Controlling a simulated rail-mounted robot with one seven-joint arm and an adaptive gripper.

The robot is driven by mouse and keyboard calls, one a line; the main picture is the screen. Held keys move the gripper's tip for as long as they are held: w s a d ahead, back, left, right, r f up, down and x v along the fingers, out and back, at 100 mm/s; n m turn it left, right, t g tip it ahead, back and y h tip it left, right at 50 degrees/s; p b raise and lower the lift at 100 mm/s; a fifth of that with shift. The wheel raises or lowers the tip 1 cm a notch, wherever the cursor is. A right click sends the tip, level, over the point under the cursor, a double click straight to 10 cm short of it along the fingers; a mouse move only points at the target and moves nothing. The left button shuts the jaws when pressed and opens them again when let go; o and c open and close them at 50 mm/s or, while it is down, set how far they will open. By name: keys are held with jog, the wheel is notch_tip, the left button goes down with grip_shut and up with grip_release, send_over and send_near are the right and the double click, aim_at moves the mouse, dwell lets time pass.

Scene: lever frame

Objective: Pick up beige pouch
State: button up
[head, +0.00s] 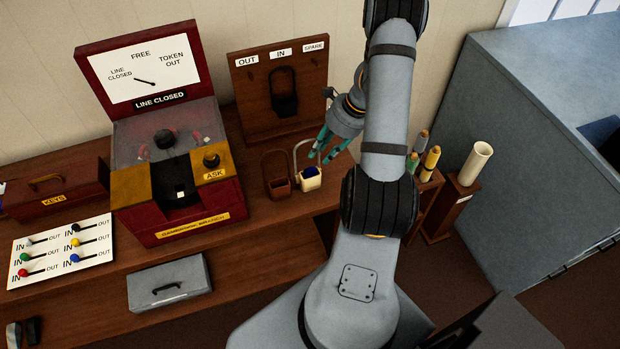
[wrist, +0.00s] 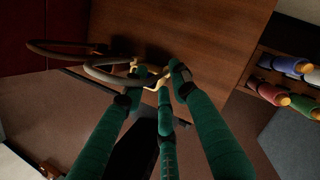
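The beige pouch (head: 308,181) stands on the wooden shelf near its right end, with a tall hoop handle and something dark blue inside. My gripper (head: 319,155) has teal fingers and is just above and right of the pouch, close to its handle. The fingertips look apart. In the wrist view, the fingertips (wrist: 161,76) are around a beige piece, apparently part of the handle. Whether they touch it I cannot tell. The pouch body is not clearly visible in that view.
A brown pouch (head: 278,185) with a similar hoop stands directly left of the beige one. A wooden board (head: 248,92) with OUT, IN and SPARE labels is behind. The red instrument (head: 190,222) is left. A rack with coloured rolls (head: 431,160) stands right.

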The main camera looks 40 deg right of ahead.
jog(key=shift+c, duration=1.1)
jog(key=c, duration=0.4)
grip_shut()
